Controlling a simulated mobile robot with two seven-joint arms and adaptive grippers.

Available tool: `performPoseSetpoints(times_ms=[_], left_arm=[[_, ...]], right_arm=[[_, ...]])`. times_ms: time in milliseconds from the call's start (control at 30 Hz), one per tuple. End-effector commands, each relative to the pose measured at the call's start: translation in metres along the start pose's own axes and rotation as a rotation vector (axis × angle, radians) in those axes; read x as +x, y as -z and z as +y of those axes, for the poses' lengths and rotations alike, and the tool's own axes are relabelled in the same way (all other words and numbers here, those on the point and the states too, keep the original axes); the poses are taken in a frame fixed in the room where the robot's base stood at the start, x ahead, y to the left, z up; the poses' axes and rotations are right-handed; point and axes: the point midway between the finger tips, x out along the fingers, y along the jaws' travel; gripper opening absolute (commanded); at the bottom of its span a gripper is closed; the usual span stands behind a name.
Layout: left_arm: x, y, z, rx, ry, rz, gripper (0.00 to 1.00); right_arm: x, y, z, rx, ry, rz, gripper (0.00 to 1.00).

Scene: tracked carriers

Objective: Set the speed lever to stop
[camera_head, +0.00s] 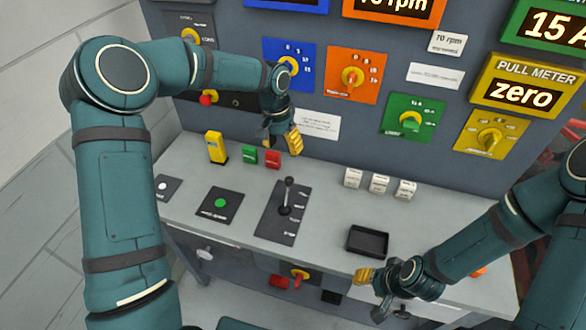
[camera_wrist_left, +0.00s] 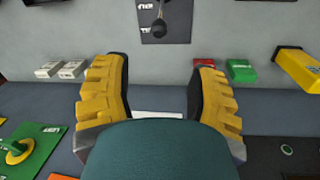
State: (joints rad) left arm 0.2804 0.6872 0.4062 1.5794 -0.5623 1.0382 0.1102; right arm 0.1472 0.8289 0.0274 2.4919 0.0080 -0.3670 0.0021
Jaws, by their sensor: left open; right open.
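The lever (camera_head: 287,197) has a dark round knob on a thin stem and stands nearly upright on a black plate (camera_head: 271,225) on the grey desk. The plate has several white labels along its right side, too small to read. The knob also shows at the top of the left wrist view (camera_wrist_left: 159,28). My left gripper (camera_head: 282,142) is open and empty, above the back of the desk, behind the lever and apart from it. Its yellow-padded fingers show spread in the left wrist view (camera_wrist_left: 160,95). My right gripper (camera_head: 370,283) is open near the desk's front edge, right of the lever.
A yellow block (camera_head: 216,147), a green block (camera_head: 249,156) and a red block (camera_head: 272,159) stand behind the lever. White blocks (camera_head: 379,183) and a black tray (camera_head: 368,242) are to its right. A green-button plate (camera_head: 220,204) is left. The upright panel has several coloured knobs.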

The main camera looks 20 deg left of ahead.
Motion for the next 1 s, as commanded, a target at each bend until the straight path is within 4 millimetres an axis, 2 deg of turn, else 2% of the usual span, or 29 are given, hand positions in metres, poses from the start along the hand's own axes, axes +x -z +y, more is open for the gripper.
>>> performPoseSetpoints(times_ms=[167, 700, 833, 1000], left_arm=[[0.018, -0.001, 0.000, 0.000, -0.002, -0.005, 0.57], [0.116, -0.001, 0.001, 0.000, -0.004, -0.004, 0.57], [0.130, -0.001, 0.001, 0.000, -0.003, -0.002, 0.57], [0.137, -0.001, 0.001, 0.000, -0.002, -0.001, 0.57]], right_arm=[[0.001, 0.000, 0.000, 0.000, 0.000, -0.001, 0.47], [0.002, 0.000, 0.001, 0.000, 0.000, 0.000, 0.47], [0.002, 0.000, 0.001, 0.000, 0.000, 0.000, 0.47], [0.002, 0.000, 0.001, 0.000, 0.000, 0.000, 0.47]])
